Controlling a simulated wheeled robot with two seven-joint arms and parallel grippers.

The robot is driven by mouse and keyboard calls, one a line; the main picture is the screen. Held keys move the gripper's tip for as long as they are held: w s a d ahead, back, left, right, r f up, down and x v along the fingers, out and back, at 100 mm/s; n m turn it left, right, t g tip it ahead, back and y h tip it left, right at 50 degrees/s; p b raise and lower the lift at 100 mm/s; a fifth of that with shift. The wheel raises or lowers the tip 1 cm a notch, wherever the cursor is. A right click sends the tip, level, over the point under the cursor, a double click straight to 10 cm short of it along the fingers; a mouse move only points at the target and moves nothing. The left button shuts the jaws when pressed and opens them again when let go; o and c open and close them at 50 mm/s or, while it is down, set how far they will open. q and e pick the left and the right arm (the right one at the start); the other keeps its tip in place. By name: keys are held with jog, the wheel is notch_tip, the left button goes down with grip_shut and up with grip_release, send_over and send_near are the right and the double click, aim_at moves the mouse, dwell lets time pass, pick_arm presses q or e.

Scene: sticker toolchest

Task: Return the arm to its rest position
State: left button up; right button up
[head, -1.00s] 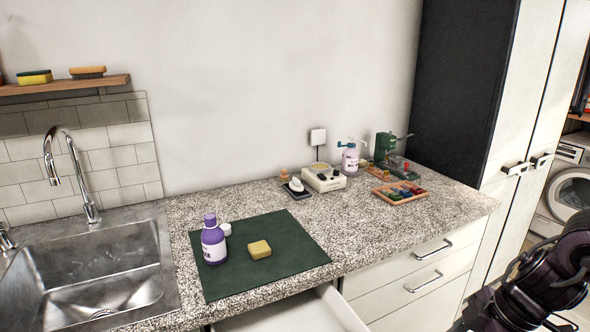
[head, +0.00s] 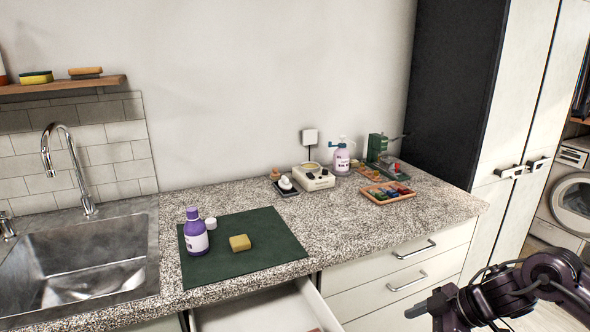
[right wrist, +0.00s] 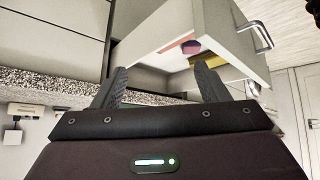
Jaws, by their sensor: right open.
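My right arm comes in at the lower right of the head view, in front of the drawers. A fingertip of the right gripper (head: 418,311) shows at the picture's lower edge. In the right wrist view the two fingers of this gripper (right wrist: 163,84) are spread apart with nothing between them. An open drawer (right wrist: 160,28) shows beyond the fingers, with pink and yellow things inside. My left gripper is not in view.
The open drawer (head: 315,304) juts out below the granite counter (head: 345,222). A green mat (head: 262,262) carries a purple bottle (head: 195,236), a white cap (head: 210,223) and a yellow sponge (head: 240,242). Closed drawers (head: 395,292) and a tall cabinet (head: 505,130) stand right.

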jog(key=w+a+f+m+t, duration=0.15)
jog(key=w+f, duration=0.25)
jog(key=f, duration=0.5)
jog(key=w+f+m+t, duration=0.2)
jog(key=w+f+m, duration=0.1)
jog(key=f, duration=0.6)
jog(key=s+d+f+m+h, duration=0.1)
jog(key=s+f+m, duration=0.15)
jog(key=f, duration=0.65)
jog(key=s+d+f+m+h, duration=0.1)
jog(key=s+f, duration=0.3)
jog(key=f, duration=0.4)
jog(key=s+f+m+g+h, duration=0.2)
jog(key=s+f+g+h, duration=0.1)
jog(key=s+f, duration=1.5)
jog(key=s+a+f+g+h, duration=0.1)
jog(key=s+f, duration=0.1)
jog(key=s, duration=0.9)
jog(key=s+a+f+m+g+h, duration=0.1)
jog(key=s+f+g, duration=0.1)
jog(key=s, duration=1)
jog(key=shift+s+f, duration=0.25)
jog(key=shift+f, duration=0.1)
